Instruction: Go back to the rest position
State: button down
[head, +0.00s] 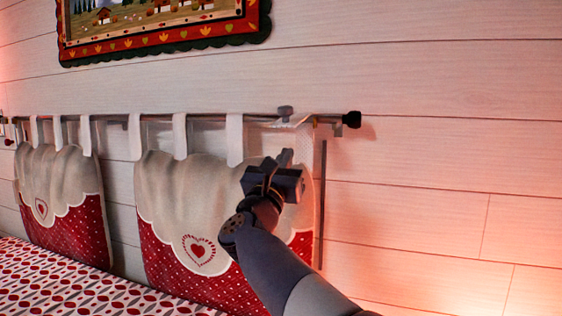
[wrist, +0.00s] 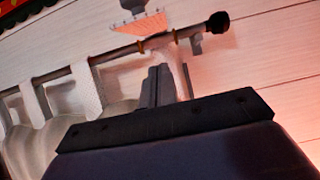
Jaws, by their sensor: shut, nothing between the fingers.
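My gripper (head: 285,158) is raised in front of the right end of the right hanging cushion (head: 185,185), a little below the curtain rod. In the wrist view its fingers (wrist: 158,85) stand together, shut and empty, just below the rod. Whether the fingers touch the cushion's fabric or its tab cannot be told. My arm crosses in front of the cushion's lower right part and hides some of it.
The rod (head: 330,118) runs along the white plank wall and ends in a black knob (head: 351,119). A second cushion (head: 60,200) hangs at left above a patterned bedspread (head: 60,285). A framed picture (head: 160,42) hangs above. The wall at right is clear.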

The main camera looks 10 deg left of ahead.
jog(key=r+b+v, duration=0.1)
jog(key=v, duration=0.8)
jog(key=shift+s, duration=0.45)
jog(key=shift+a+f, duration=0.1)
jog(key=w+d+r+p, duration=0.1)
jog(key=w+r+p, duration=0.6)
jog(key=w+r, duration=0.1)
jog(key=shift+w, duration=0.2)
jog(key=shift+d+r, duration=0.1)
jog(key=shift+d, duration=0.05)
